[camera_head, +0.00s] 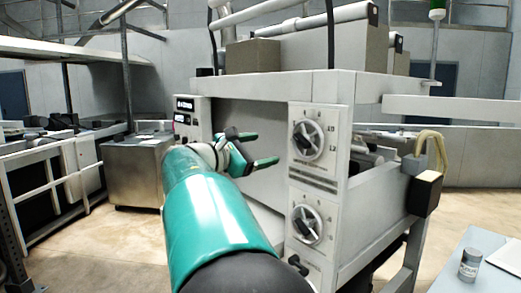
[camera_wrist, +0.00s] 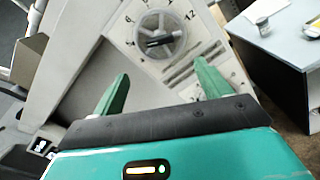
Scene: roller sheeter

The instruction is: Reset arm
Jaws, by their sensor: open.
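My gripper (camera_head: 262,149) is open and empty in the head view, with its two green fingers spread just left of the sheeter's control panel. In the wrist view the gripper (camera_wrist: 158,90) has its fingers apart with nothing between them. The roller sheeter (camera_head: 321,88) is a large white machine. Its upper dial (camera_head: 308,139) is right of my fingertips, and the lower dial (camera_head: 307,224) is below that. A dial (camera_wrist: 160,35) also shows beyond the fingers in the wrist view. I cannot tell whether the fingers touch the machine.
A blue-topped table (camera_head: 470,262) with a small jar (camera_head: 469,265) stands at the lower right. A steel cabinet (camera_head: 137,172) and a white-framed bench (camera_head: 50,190) stand to the left. A dark box with a looped cable (camera_head: 425,190) hangs on the machine's right side. Open floor lies at left.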

